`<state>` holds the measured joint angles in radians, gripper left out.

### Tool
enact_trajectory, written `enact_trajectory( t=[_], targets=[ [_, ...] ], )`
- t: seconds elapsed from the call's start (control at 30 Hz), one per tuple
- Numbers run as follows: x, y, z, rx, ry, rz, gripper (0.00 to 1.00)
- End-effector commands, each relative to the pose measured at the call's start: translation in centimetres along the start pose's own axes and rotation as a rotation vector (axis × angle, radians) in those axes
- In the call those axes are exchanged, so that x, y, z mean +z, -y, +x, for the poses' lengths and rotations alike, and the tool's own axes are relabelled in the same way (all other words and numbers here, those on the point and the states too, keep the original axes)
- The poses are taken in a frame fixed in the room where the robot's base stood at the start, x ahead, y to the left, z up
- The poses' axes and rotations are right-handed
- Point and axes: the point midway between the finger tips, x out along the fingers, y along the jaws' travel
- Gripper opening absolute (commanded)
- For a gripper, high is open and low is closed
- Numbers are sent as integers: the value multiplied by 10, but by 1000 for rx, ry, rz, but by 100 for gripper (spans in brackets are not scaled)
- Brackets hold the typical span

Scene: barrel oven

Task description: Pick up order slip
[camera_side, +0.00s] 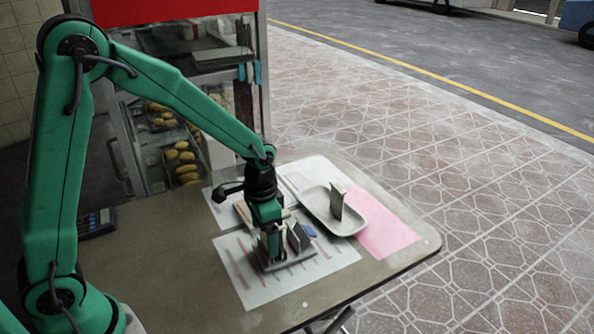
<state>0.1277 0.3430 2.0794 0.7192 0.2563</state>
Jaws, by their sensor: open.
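My gripper (272,243) points down over the table, at a small grey base (290,262) on a white printed sheet (332,258). It is open, but the gap between its jaws is small in this view, and I cannot tell whether anything stands between them. A dark grey upright plate (299,237) stands just right of the jaws. I cannot tell for sure which piece is the order slip.
A pink sheet (388,236) lies under and beside the tray's right side. A small blue object (309,231) lies behind the grey plate. A dark calculator-like device (97,223) is at the left. A glass cabinet with yellow food (180,155) stands behind. The table's front right (385,268) is clear.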

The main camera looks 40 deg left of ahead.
Motion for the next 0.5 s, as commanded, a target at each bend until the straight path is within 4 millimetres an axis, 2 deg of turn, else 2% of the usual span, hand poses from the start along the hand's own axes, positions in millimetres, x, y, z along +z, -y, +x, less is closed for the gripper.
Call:
enact_trajectory(
  t=[0.07,0.3,0.5],
  targets=[
    [0,0,0,0,0,0,80],
    [0,0,0,0,0,0,35],
    [0,0,0,0,0,0,35]
  ],
)
